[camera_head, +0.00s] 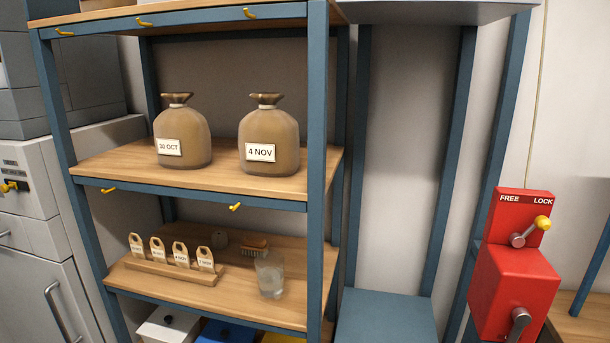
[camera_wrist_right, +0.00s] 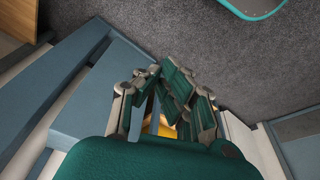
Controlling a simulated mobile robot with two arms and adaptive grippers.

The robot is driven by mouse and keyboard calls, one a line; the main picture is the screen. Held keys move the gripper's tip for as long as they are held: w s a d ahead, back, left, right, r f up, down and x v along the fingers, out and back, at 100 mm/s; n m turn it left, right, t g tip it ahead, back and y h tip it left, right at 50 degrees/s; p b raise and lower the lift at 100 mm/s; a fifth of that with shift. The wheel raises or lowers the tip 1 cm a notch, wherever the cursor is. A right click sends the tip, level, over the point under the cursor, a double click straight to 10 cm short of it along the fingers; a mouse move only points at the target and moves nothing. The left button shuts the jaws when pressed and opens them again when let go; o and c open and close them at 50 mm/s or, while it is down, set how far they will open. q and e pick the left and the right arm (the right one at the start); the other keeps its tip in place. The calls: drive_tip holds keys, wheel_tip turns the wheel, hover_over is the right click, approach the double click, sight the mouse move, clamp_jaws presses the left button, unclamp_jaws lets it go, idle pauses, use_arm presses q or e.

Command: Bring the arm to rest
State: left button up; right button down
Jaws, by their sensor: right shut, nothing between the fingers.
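My right gripper (camera_wrist_right: 160,75) shows only in the right wrist view. Its fingers are shut against each other with nothing between them. It is over a grey carpeted floor (camera_wrist_right: 200,42), beside blue-grey frame parts (camera_wrist_right: 85,95). Neither gripper nor arm shows in the head view. Two tied brown bags stand on the middle shelf (camera_head: 225,180): one labelled 30 OCT (camera_head: 183,137) and one labelled 4 NOV (camera_head: 269,141).
The lower shelf holds a rack of several wooden tags (camera_head: 175,270), a brush (camera_head: 256,248) and a glass (camera_head: 270,276). Lidded boxes (camera_head: 168,328) sit below. A red FREE/LOCK box with levers (camera_head: 512,285) is at right. A blue upright (camera_head: 317,130) borders the shelves.

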drive_tip(key=s+f+g+b, duration=0.1)
drive_tip(key=s+f, duration=0.2)
drive_tip(key=f, duration=0.8)
drive_tip(key=s+f+b, duration=0.1)
drive_tip(key=s+f, duration=0.3)
drive_tip(key=f, duration=0.6)
drive_tip(key=s+d+f+g+b, duration=0.1)
drive_tip(key=s+d+f, duration=0.2)
drive_tip(key=s+f, duration=0.8)
drive_tip(key=shift+s+d, duration=0.15)
drive_tip(key=shift+s, duration=0.65)
